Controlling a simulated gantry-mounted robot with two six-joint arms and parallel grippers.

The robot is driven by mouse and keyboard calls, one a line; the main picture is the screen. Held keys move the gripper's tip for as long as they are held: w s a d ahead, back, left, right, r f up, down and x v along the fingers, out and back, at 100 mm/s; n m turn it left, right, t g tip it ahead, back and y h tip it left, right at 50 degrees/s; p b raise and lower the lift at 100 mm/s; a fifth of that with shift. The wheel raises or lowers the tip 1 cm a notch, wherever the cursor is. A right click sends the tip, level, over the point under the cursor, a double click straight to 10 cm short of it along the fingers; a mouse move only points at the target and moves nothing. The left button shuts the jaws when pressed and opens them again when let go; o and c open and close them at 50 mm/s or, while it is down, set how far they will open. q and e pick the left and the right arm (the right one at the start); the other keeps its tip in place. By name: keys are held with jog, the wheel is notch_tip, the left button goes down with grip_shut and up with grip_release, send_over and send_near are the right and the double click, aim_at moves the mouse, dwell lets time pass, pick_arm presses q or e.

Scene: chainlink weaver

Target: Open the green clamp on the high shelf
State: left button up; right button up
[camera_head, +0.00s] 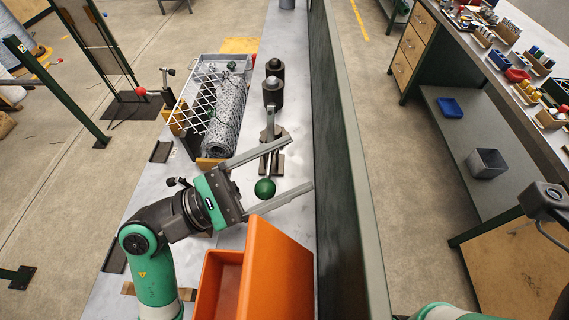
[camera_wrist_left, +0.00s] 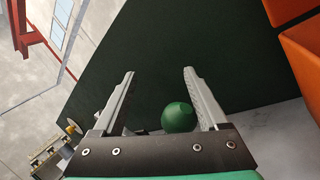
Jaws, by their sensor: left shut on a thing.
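The clamp (camera_head: 271,130) has a grey metal lever with a round green knob (camera_head: 265,188) at its near end. It stands on the grey work surface (camera_head: 221,240). In the left wrist view the knob (camera_wrist_left: 179,118) shows between the fingers, closer to the right one. Exact contact is hard to see. Part of the clamp is hidden behind the upper finger. My right gripper's fingers are not visible.
An orange bin (camera_head: 277,268) stands close below the left gripper. A dark green wall (camera_head: 343,160) runs along the right of the surface. A wire mesh roll in a metal frame (camera_head: 225,115) and dark cylindrical weights (camera_head: 273,92) stand beyond.

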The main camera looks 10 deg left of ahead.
pick_arm(q)
jog(key=v, duration=1.1)
jog(key=shift+s+a, duration=0.15)
jog(key=shift+a, duration=0.05)
